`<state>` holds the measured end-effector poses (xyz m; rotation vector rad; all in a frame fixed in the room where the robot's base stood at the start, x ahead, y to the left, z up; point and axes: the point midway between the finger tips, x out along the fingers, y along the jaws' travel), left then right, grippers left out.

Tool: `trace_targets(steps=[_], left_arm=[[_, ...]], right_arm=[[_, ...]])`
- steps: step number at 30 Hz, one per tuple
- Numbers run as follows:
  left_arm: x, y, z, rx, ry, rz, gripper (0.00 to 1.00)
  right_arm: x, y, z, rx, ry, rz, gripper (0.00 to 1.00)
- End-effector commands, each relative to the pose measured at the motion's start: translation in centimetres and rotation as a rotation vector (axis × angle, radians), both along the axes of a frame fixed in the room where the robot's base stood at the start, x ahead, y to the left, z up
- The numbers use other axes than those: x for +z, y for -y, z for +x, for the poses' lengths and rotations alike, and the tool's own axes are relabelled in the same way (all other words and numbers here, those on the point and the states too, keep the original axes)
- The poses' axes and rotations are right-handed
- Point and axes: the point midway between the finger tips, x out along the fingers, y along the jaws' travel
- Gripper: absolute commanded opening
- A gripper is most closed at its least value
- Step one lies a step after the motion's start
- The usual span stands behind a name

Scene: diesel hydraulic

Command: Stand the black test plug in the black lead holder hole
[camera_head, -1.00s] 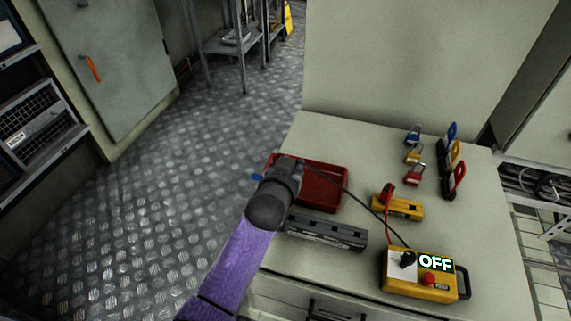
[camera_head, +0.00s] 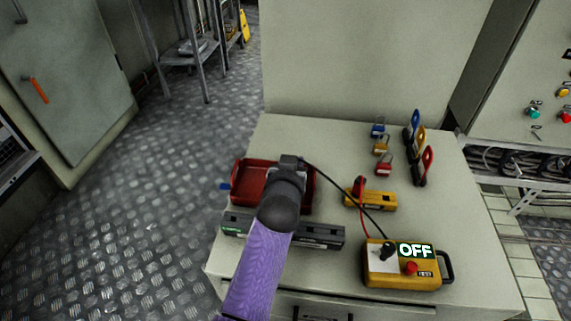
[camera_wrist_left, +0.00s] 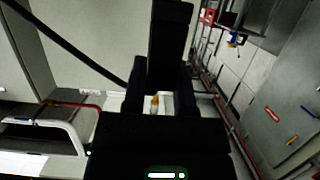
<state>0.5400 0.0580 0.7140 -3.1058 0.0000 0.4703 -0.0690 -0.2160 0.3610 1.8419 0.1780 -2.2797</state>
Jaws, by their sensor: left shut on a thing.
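My left gripper (camera_head: 290,165) is over the red tray, seen from behind, with the wrist hiding its fingers in the head view. A black lead (camera_head: 345,197) runs from the gripper to the yellow tester (camera_head: 402,266). In the left wrist view the fingers (camera_wrist_left: 160,85) are shut around a dark upright shape, the black test plug (camera_wrist_left: 170,35); a black lead comes in from upper left. The yellow lead holder (camera_head: 378,200) lies on the bench to the right of the gripper, with a red plug (camera_head: 360,188) at its left end. Its black hole cannot be made out clearly.
The red tray (camera_head: 250,182) lies beneath my left arm, with a grey bar-shaped unit (camera_head: 320,236) in front. Several padlocks (camera_head: 383,165) and coloured tags (camera_head: 421,165) stand at the back right.

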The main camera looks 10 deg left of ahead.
Motion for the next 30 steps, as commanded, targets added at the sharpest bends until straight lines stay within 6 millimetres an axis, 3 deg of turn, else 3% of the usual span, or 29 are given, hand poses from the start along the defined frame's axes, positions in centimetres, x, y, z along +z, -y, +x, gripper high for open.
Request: trace_targets(steps=[5, 21, 30], left_arm=[[-0.2, 0.5, 0.2, 0.000, 0.000, -0.002, 0.00], [-0.8, 6.2, 2.2, -0.005, -0.002, -0.005, 0.00], [-0.3, 6.7, 2.3, 0.000, 0.001, -0.003, 0.00]], right_arm=[[-0.4, 0.0, -0.1, 0.000, -0.004, 0.000, 0.58], [-4.6, 0.0, -1.7, 0.000, -0.047, 0.001, 0.58], [-4.7, 0.0, -1.8, 0.000, -0.048, 0.000, 0.58]])
